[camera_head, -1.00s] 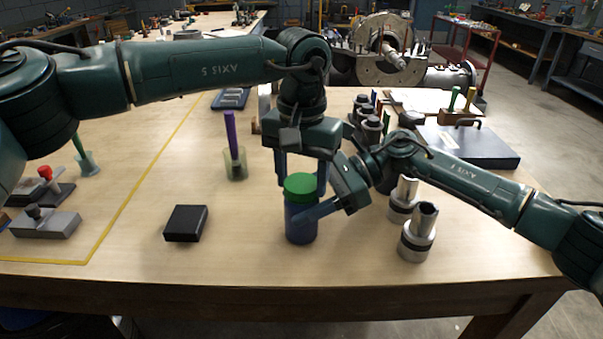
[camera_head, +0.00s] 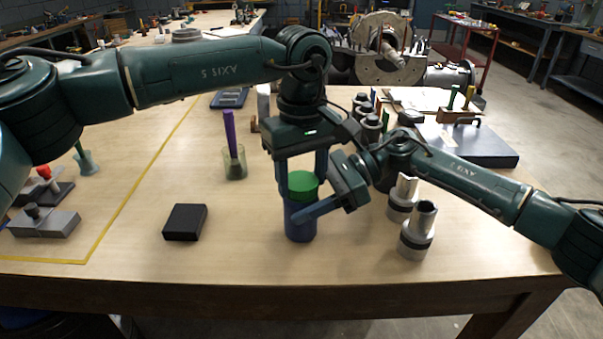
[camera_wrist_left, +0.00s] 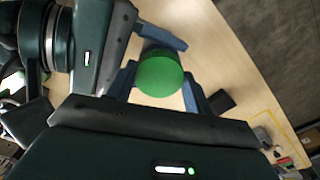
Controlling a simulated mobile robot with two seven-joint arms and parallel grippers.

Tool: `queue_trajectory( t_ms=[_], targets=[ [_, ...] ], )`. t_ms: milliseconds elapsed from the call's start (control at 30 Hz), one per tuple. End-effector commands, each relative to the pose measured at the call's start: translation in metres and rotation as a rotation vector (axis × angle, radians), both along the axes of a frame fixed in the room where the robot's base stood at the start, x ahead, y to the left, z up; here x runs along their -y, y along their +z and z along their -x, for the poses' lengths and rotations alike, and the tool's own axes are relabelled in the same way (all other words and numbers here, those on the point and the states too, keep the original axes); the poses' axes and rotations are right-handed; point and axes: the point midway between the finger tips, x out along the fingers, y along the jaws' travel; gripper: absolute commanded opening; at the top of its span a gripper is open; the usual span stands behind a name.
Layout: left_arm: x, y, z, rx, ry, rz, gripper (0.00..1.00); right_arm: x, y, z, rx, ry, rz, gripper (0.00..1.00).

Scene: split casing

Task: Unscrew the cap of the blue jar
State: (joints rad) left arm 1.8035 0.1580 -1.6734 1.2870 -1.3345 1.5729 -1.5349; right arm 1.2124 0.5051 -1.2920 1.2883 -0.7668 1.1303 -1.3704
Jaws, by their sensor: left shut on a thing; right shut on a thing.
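The blue jar (camera_head: 300,228) stands upright on the workbench, with a green cap (camera_head: 302,183) on top. My left gripper (camera_head: 303,180) points straight down from above, its fingers on either side of the cap and shut on it. In the left wrist view the round green cap (camera_wrist_left: 158,75) sits between the left fingers. My right gripper (camera_head: 302,212) comes in from the right and is shut on the jar's body below the cap. Its fingers hide part of the jar. I cannot tell whether the cap is loose on the jar.
A black box (camera_head: 185,222) lies left of the jar. A clear cup (camera_head: 235,164) with a purple stick stands behind it. Two metal sockets (camera_head: 416,236) stand right of the jar, close under my right arm. The bench front between box and jar is clear.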

Motion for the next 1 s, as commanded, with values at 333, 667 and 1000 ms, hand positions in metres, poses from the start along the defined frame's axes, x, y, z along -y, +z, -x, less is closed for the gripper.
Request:
queue_trajectory(
  t_ms=[333,667,1000],
  targets=[
    [-0.005,0.001,-0.005,0.01,0.021,-0.006,0.56,0.0,-0.001,0.003,0.0,0.013,0.001,0.0],
    [-0.002,0.0,-0.002,0.006,0.011,-0.002,0.73,-0.001,-0.001,0.002,0.0,0.008,0.0,0.0],
    [0.001,0.02,-0.001,0.006,0.005,0.006,0.73,-0.001,0.0,0.002,0.0,0.007,0.0,0.0]
  ],
)
